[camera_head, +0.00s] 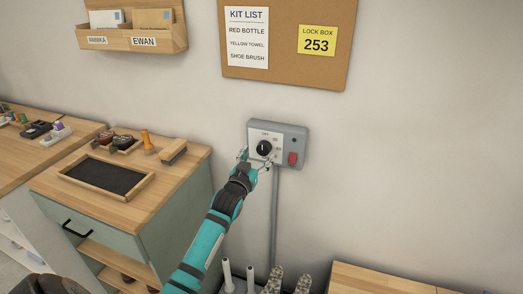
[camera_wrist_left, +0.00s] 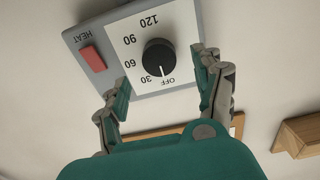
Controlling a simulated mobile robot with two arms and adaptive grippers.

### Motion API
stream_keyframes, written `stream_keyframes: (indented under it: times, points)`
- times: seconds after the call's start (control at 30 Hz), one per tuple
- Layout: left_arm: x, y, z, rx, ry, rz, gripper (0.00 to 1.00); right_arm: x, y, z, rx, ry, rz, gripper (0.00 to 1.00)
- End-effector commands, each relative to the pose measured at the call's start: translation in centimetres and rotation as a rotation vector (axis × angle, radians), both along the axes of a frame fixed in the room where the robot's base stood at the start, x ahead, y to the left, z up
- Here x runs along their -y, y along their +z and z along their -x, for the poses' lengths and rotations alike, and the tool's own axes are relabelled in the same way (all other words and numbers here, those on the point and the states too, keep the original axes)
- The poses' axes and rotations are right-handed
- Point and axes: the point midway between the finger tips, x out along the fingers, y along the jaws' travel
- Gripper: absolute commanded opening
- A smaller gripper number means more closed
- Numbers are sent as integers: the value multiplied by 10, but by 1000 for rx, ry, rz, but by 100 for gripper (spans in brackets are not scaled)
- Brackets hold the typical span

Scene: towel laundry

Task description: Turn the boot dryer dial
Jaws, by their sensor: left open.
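The boot dryer's control box (camera_head: 300,135) is grey and fixed to the wall. Its black round dial (camera_head: 264,148) sits on a white face plate. In the left wrist view the dial (camera_wrist_left: 158,57) shows inverted, with marks OFF, 30, 60, 90 and 120; its white pointer line is at OFF. My left gripper (camera_head: 256,160) is in front of the box. In the left wrist view its open fingers (camera_wrist_left: 163,77) stand on either side of the dial, apart from it. My right gripper is not in view.
A red HEAT switch (camera_head: 292,158) is beside the dial. A grey conduit (camera_head: 274,215) runs down the wall below the box. White pegs (camera_head: 227,275) stand under it. A cabinet (camera_head: 180,190) with brushes and a dark tray stands left. A cork board (camera_head: 290,75) hangs above.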

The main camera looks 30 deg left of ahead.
Motion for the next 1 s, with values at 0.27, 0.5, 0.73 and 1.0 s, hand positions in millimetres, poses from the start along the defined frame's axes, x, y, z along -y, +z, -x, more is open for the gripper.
stream_keyframes:
  times: [0.27,0.5,0.73,1.0]
  points:
    - [-8,0,-34,-1,0,-1,68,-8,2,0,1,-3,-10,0]
    - [-9,0,-38,0,0,-1,68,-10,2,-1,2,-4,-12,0]
    - [-9,0,-38,0,0,-1,54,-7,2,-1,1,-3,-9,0]
    - [-9,0,-38,-1,0,-1,18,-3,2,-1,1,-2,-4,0]
